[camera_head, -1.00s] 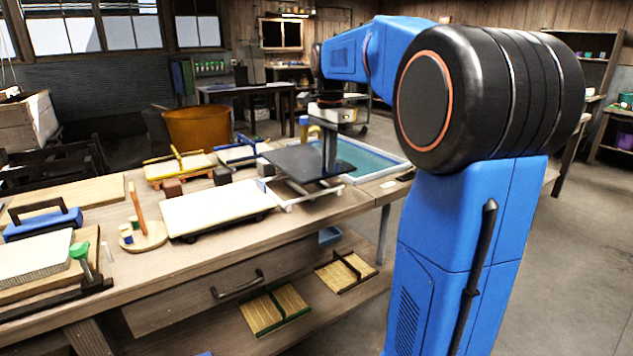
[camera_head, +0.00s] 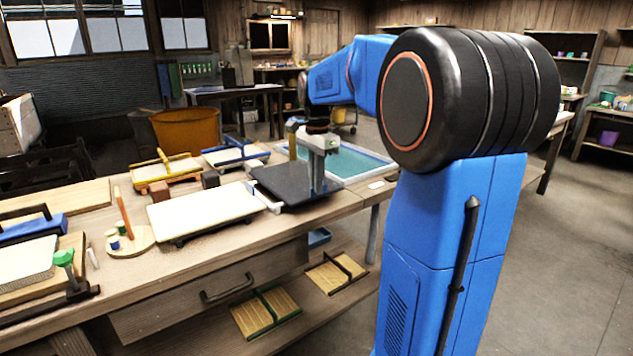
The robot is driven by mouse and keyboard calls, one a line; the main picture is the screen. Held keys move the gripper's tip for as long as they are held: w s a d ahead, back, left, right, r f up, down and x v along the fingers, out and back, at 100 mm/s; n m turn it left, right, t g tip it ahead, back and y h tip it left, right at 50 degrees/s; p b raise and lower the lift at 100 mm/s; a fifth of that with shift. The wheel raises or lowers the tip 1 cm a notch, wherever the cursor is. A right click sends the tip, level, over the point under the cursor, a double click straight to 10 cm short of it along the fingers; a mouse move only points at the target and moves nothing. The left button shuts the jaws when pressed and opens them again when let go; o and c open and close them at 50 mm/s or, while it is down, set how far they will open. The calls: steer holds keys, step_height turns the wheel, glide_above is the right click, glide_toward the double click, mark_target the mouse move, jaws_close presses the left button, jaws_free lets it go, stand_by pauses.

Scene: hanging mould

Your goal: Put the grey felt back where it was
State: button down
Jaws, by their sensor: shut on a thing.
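The grey felt (camera_head: 281,180) is a dark, flat sheet near the right end of the workbench, lying about level. My gripper (camera_head: 317,190) points down at its right part and is shut on it; the fingertips are partly hidden. The felt lies over a pale frame (camera_head: 266,197), of which only a bit shows at the left edge. I cannot tell whether the felt rests fully on this frame.
A cream board (camera_head: 205,210) lies just left of the felt. Yellow-framed (camera_head: 165,168) and blue-framed (camera_head: 235,153) moulds lie farther back.

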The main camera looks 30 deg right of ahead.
steer(key=shift+f, duration=0.25)
steer(key=c, duration=1.9)
jaws_free()
steer(key=shift+r, duration=0.1)
step_height(320, 180, up, 13)
steer(key=shift+s+f, duration=0.1)
steer(key=shift+f, duration=0.05)
steer(key=s+a+f+n+t, duration=0.1)
steer(key=s+a+f+n, duration=0.4)
steer(key=s, duration=0.4)
steer(key=s+a+f+n+t, duration=0.2)
steer(key=s+a+f+n, duration=0.4)
steer(key=s+f, duration=0.3)
steer(key=s+a+f+n+t, duration=0.1)
steer(key=s+a+f+n, duration=0.5)
steer(key=s+f, duration=0.3)
steer(key=shift+f+n+t, duration=0.2)
steer(key=shift+n+t, duration=0.1)
